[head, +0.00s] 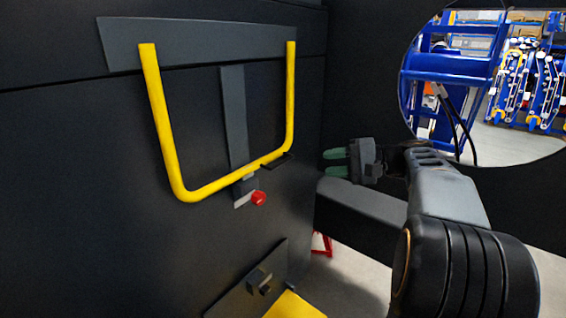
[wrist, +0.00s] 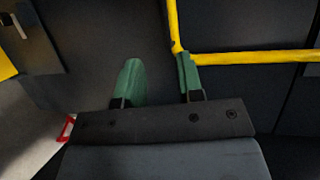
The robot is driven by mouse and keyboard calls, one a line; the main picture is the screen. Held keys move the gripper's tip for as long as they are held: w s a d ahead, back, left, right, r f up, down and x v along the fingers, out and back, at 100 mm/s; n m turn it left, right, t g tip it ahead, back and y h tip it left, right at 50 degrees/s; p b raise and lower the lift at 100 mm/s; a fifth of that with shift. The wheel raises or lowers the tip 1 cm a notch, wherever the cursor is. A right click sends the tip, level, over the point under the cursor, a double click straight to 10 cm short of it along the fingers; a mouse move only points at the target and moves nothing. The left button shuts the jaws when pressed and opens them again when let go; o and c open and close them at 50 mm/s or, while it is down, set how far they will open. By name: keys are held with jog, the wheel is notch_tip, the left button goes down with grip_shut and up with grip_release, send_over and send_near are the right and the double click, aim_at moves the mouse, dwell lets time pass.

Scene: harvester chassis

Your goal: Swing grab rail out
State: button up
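The yellow U-shaped grab rail (head: 162,115) hangs from a grey plate on the dark chassis panel. Its bottom bar lies close to the panel. A dark tab (head: 275,161) sits on the bar near its right corner. My gripper (head: 328,162) is to the right of the rail, with green fingers apart and nothing between them. In the wrist view the rail (wrist: 250,57) crosses the upper right, and the right finger of my gripper (wrist: 158,68) overlaps its corner. I cannot tell whether they touch.
A red knob (head: 259,198) on a small grey latch sits below the rail's bottom bar, at the foot of a grey upright strip (head: 234,115). A dark bracket (head: 260,283) and yellow step (head: 294,306) are lower down. A dark beam (head: 360,207) runs below my gripper.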

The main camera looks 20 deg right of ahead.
aim_at(284, 163)
jog(key=x, duration=0.4)
jog(key=p+x, duration=0.1)
jog(key=x, duration=0.3)
jog(key=p+x, duration=0.1)
jog(key=x, duration=0.4)
jog(key=shift+w+r, duration=0.2)
jog(key=shift+r, duration=0.2)
jog(key=shift+c, duration=0.4)
grip_shut()
